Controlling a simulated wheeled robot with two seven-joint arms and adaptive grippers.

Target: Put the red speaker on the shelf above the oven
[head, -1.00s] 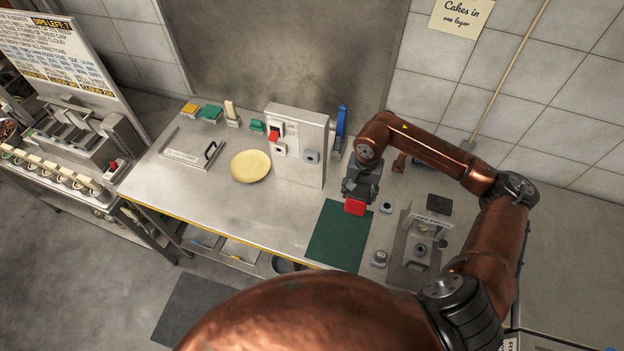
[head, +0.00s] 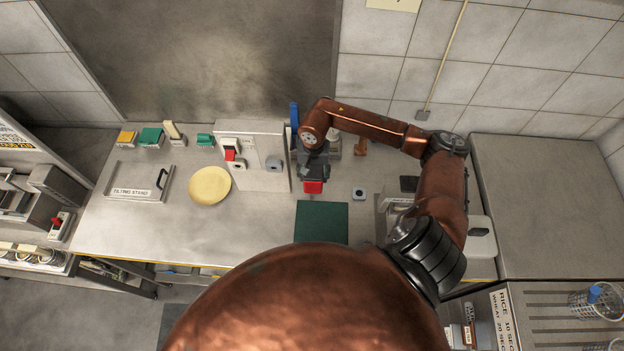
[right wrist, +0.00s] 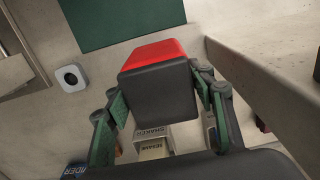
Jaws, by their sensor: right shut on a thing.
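The red speaker (head: 313,187) is a small red and dark block. My right gripper (head: 312,176) is shut on it and holds it over the steel counter, behind the green mat. In the right wrist view the speaker (right wrist: 158,82) sits between the two fingers, its red face toward the green mat. My left gripper is not in view. I cannot make out an oven or a shelf above one for certain.
The steel counter (head: 262,218) holds a green mat (head: 321,222), a yellow plate (head: 210,186) and a tilting stand (head: 138,181). An upright panel (head: 262,165) stands left of my gripper. A large steel cabinet (head: 550,200) is at the right, beside a drain rack with baskets (head: 597,302).

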